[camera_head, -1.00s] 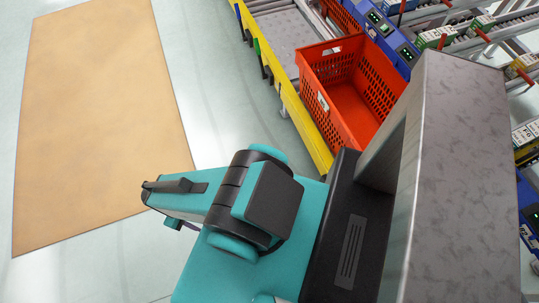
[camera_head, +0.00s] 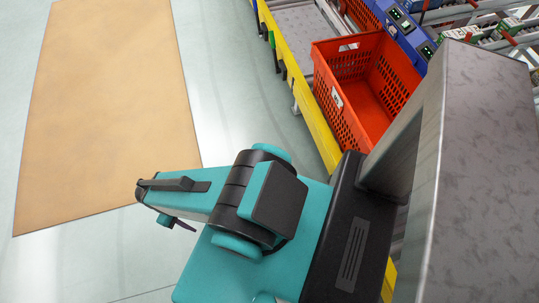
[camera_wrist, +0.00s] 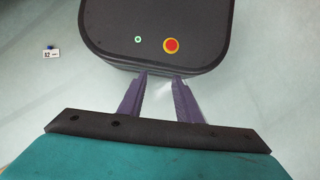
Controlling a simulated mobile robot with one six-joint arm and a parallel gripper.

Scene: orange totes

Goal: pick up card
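A small white card (camera_wrist: 50,52) with dark print and a blue spot lies on the pale floor at the left of the wrist view. I do not make it out in the head view. My gripper (camera_wrist: 159,78) shows two purple fingers set apart with nothing between them, to the right of the card and clear of it. In the head view only a small dark part of my gripper (camera_head: 181,224) shows below the end of my teal arm.
A large tan mat (camera_head: 105,110) lies on the floor at left. An orange-red tote (camera_head: 365,90) stands beside a yellow conveyor rail (camera_head: 300,95) at upper right. Blue units with displays (camera_head: 408,30) line the conveyor. Pale floor between mat and rail is clear.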

